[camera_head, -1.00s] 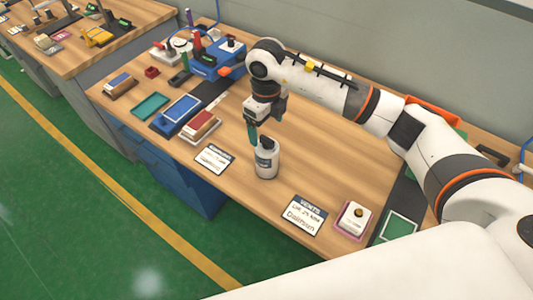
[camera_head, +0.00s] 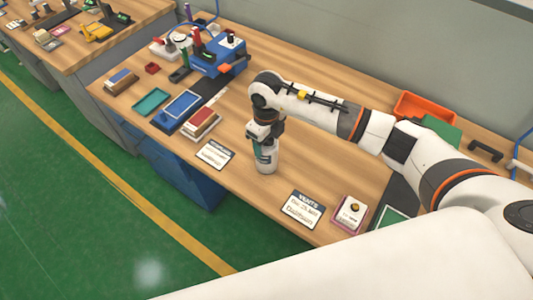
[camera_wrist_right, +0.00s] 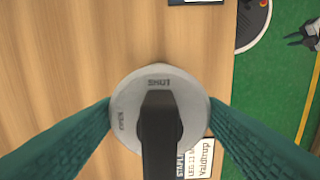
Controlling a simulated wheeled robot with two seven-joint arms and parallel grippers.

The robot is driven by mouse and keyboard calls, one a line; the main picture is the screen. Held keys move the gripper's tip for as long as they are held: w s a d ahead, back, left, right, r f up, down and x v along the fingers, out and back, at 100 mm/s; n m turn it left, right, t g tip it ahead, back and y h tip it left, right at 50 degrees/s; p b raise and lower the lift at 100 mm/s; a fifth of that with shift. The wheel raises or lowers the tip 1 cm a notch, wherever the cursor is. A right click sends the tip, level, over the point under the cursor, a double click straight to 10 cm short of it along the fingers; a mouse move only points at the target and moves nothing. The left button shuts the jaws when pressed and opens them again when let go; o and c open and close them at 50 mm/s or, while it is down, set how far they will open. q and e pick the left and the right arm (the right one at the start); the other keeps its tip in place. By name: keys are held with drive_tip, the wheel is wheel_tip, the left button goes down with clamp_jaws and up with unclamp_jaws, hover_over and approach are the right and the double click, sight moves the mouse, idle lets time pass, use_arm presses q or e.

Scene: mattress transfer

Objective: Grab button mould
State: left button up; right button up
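No thing is plainly marked as the button mould. A white block with a dark round knob (camera_head: 350,211) on a pink base stands at the front right. My left gripper is out of view.
A label card (camera_head: 303,209) lies left of the knobbed block, and another card (camera_head: 215,154) lies left of the bottle. Blue and red-brown blocks, a teal tray (camera_head: 151,102) and a blue machine (camera_head: 219,57) stand at the left. An orange bin (camera_head: 427,108) is behind my arm.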

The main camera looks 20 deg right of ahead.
drive_tip(key=shift+w+r, duration=0.1)
clamp_jaws()
drive_tip(key=shift+r, duration=0.1)
